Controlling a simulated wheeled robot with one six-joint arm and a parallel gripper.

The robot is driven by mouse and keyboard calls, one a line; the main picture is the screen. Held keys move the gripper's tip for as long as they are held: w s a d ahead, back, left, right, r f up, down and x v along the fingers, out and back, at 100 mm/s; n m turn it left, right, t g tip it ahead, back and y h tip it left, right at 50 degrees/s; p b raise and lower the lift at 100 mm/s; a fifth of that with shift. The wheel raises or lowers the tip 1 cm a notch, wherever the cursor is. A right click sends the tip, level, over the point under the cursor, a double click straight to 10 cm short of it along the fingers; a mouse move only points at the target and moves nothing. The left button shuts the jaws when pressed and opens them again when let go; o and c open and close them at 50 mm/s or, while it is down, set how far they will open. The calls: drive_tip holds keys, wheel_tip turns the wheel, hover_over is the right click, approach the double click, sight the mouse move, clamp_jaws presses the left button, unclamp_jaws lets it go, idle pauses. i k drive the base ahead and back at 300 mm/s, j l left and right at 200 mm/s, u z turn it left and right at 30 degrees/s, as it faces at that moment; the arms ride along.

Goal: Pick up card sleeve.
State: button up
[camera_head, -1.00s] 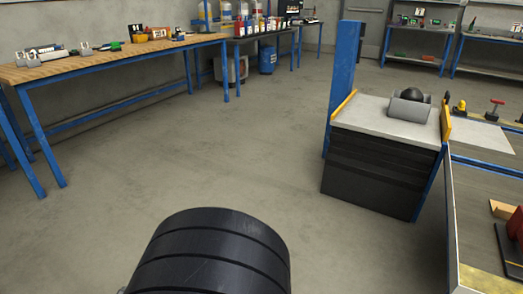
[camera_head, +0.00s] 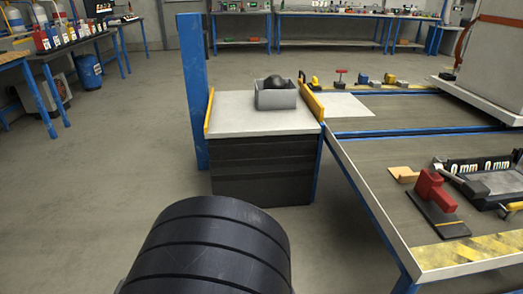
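I cannot make out a card sleeve for certain in this view. A small flat tan piece (camera_head: 403,174) lies on the work table (camera_head: 375,200) at the right, and I cannot tell what it is. It is close to a red tool (camera_head: 433,190) on a dark plate. My gripper is not in view. Only a black ribbed part of my own body shows at the bottom.
A cabinet (camera_head: 262,170) with a grey bin (camera_head: 276,99) holding a dark ball (camera_head: 276,82) stands ahead, beside a blue post (camera_head: 194,90). A black tray (camera_head: 490,180) is on the table at right. Benches line the back and left.

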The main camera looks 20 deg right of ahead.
sight(403, 175)
drive_tip(key=i+z, duration=0.1)
drive_tip(key=z, duration=0.35)
drive_tip(key=i+j+z, duration=0.1)
drive_tip(key=z, duration=0.35)
drive_tip(key=i+j+z, duration=0.1)
drive_tip(key=z, duration=0.4)
drive_tip(key=i+j+z, duration=0.1)
drive_tip(key=z, duration=0.35)
drive_tip(key=i+j+z, duration=0.15)
drive_tip(key=z, duration=0.3)
drive_tip(key=i+j+z, duration=0.15)
drive_tip(key=j+z, duration=0.15)
drive_tip(key=z, duration=0.2)
drive_tip(key=i+j+z, duration=0.1)
drive_tip(key=j+z, duration=0.15)
drive_tip(key=z, duration=0.2)
